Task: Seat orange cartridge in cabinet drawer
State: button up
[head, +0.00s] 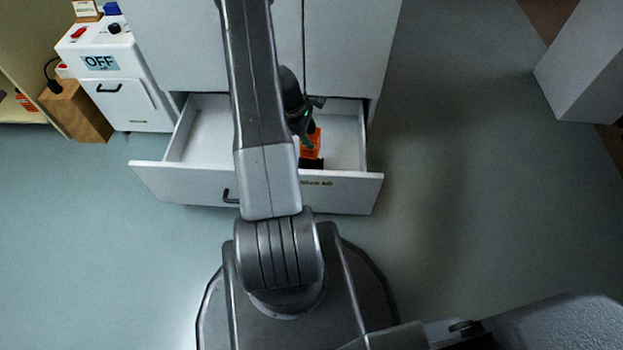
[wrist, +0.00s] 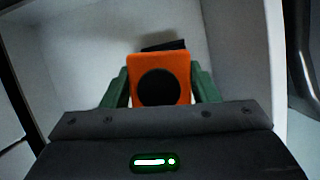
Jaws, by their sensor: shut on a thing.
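The orange cartridge (wrist: 178,65) has a black round patch on its face. In the wrist view it sits between the green fingers of my gripper (wrist: 160,88), which is shut on it. In the head view the orange cartridge (head: 311,143) shows inside the open cabinet drawer (head: 205,130), right of my arm. A black holder (head: 311,163) is just below it in the picture, and its dark edge (wrist: 163,45) shows behind the cartridge in the wrist view. I cannot tell whether the cartridge touches the holder. My arm hides the drawer's middle.
The white cabinet (head: 352,45) stands behind the drawer. A white machine with an OFF label (head: 100,62) and a brown box (head: 76,110) are at the left. A pale block (head: 585,70) stands at the far right. The floor right of the drawer is clear.

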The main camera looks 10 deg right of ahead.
jog(key=f+n, duration=0.1)
jog(key=s+f, duration=0.1)
jog(key=shift+a+f+n+t, duration=0.1)
jog(key=shift+f+n+t, duration=0.2)
jog(key=shift+n, duration=0.1)
jog(key=shift+s+f+b, duration=0.1)
jog(key=shift+f+b, duration=0.25)
notch_tip(320, 180, down, 9)
jog(key=b, duration=0.4)
jog(key=shift+f, duration=0.15)
jog(key=shift+f, duration=0.1)
jog(key=o, duration=1.2)
